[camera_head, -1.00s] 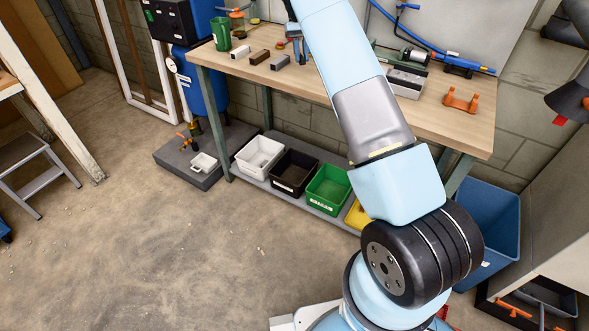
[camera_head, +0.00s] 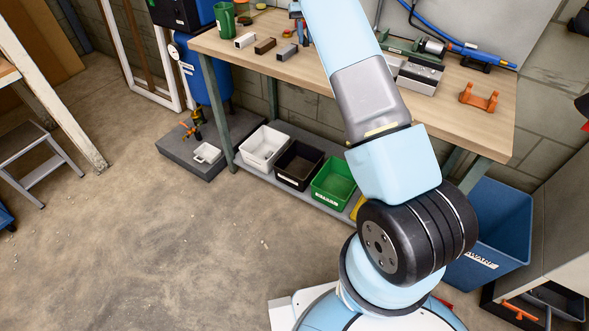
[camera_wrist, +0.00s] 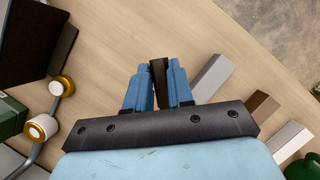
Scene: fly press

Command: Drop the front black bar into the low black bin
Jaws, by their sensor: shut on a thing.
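My gripper (camera_wrist: 159,85) has blue fingers shut on a dark black bar (camera_wrist: 159,78) in the wrist view, over the wooden bench top. Whether the bar touches the bench I cannot tell. In the head view my arm hides most of the gripper and the held bar. The low black bin (camera_head: 281,168) stands on the shelf under the bench, between a white bin (camera_head: 254,158) and a green bin (camera_head: 325,196). The gripper is above and away from it.
A grey bar (camera_head: 287,52), a brown bar (camera_head: 265,46) and a white bar (camera_head: 245,41) lie on the bench (camera_head: 440,128), near a green cup (camera_head: 225,16). A tall blue bin (camera_head: 500,260) stands at right. The floor in front is clear.

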